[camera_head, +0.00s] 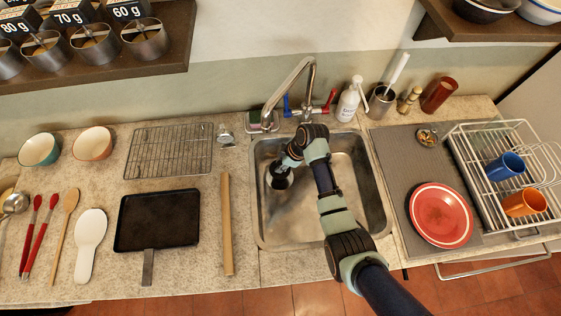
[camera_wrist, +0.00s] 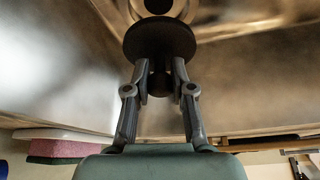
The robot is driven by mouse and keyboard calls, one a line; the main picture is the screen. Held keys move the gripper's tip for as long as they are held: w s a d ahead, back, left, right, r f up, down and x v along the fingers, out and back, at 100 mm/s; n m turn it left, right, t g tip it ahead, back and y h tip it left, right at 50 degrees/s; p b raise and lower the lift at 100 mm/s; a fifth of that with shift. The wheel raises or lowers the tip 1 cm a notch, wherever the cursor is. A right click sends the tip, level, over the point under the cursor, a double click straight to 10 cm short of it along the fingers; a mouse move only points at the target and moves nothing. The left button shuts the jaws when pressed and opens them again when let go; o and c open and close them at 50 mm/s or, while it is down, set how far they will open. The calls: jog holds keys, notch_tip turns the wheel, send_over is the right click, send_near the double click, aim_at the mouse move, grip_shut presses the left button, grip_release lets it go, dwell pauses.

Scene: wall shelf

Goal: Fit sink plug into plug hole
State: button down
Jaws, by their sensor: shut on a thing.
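The dark round sink plug (camera_wrist: 160,38) is held by its stem between the fingers of my gripper (camera_wrist: 161,78) in the wrist view. Its wide disc faces away from the gripper. Just beyond the disc shows the ringed plug hole (camera_wrist: 158,6), partly cut off by the frame and partly covered by the disc. I cannot tell whether the disc touches the hole's rim. In the head view, my gripper (camera_head: 282,170) reaches down inside the steel sink (camera_head: 352,180), towards its left side. The dark shape of the plug (camera_head: 280,182) shows there, and the hole is hidden.
A tap (camera_head: 298,82) arches over the back of the sink. A soap bottle (camera_head: 348,104) stands behind it. A rolling pin (camera_head: 227,225) lies left of the sink; a red plate (camera_head: 440,214) and dish rack (camera_head: 505,175) stand right. The visible sink floor looks otherwise clear.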

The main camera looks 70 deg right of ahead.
jog(key=shift+f+b, duration=2.2)
jog(key=shift+f, duration=0.75)
jog(key=shift+f+b, duration=0.55)
jog(key=shift+f, duration=0.65)
jog(key=c, duration=0.9)
grip_release()
jog(key=shift+r, duration=0.15)
jog(key=v, duration=1.2)
jog(key=shift+w, duration=0.1)
